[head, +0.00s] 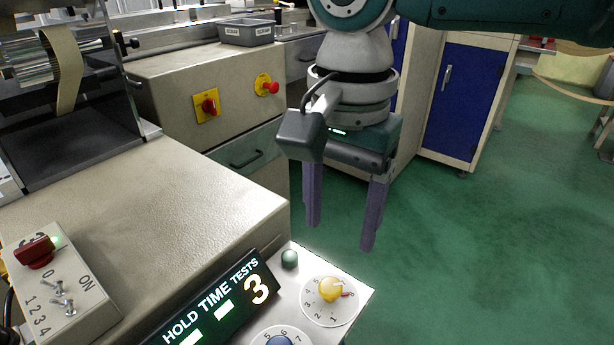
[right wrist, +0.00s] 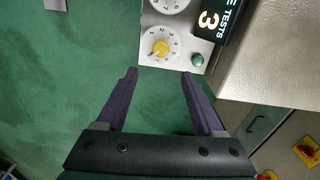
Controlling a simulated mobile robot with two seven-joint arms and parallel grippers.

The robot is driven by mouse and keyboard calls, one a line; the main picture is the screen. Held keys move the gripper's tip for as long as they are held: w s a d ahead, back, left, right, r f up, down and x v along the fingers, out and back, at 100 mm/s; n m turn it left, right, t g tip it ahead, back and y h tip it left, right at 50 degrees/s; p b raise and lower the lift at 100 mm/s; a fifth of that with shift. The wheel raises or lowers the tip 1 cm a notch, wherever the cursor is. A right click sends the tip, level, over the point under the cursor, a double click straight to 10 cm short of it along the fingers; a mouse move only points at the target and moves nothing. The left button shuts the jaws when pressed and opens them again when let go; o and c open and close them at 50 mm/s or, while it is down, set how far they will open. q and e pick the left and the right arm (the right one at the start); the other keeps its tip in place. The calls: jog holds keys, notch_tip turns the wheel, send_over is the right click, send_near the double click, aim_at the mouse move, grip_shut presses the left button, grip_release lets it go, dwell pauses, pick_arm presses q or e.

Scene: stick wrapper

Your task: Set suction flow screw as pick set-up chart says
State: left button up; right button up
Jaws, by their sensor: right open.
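A yellow knob (head: 330,289) sits on a white numbered dial at the corner of the control panel; it also shows in the right wrist view (right wrist: 160,48). A blue knob (head: 281,341) on a second numbered dial is cut off by the bottom edge. I cannot tell which of them, if either, is the suction flow screw. No set-up chart is readable in view. My right gripper (head: 340,237) is open and empty, with its fingers pointing down, above and short of the yellow knob; its fingertips (right wrist: 159,72) also show in the right wrist view. My left gripper is not in view.
A display (head: 215,305) reads "HOLD TIME TESTS" and a 3. A green button (head: 289,259) stands beside it. A red rotary switch (head: 36,252) is at the left. The beige machine top (head: 150,200) borders the panel. Green floor is free at the right.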

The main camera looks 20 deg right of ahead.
aim_at(331, 285)
jog(key=f+b, duration=0.1)
jog(key=f, duration=0.2)
jog(key=f+b, duration=0.1)
jog(key=f, duration=0.2)
jog(key=f+b, duration=0.1)
jog(key=f, duration=0.1)
jog(key=shift+s+a+f, duration=0.25)
jog(key=shift+a+f, duration=0.05)
jog(key=shift+f, duration=0.1)
jog(key=shift+f+b, duration=0.3)
jog(key=shift+f, duration=0.3)
jog(key=c, duration=0.4)
grip_shut()
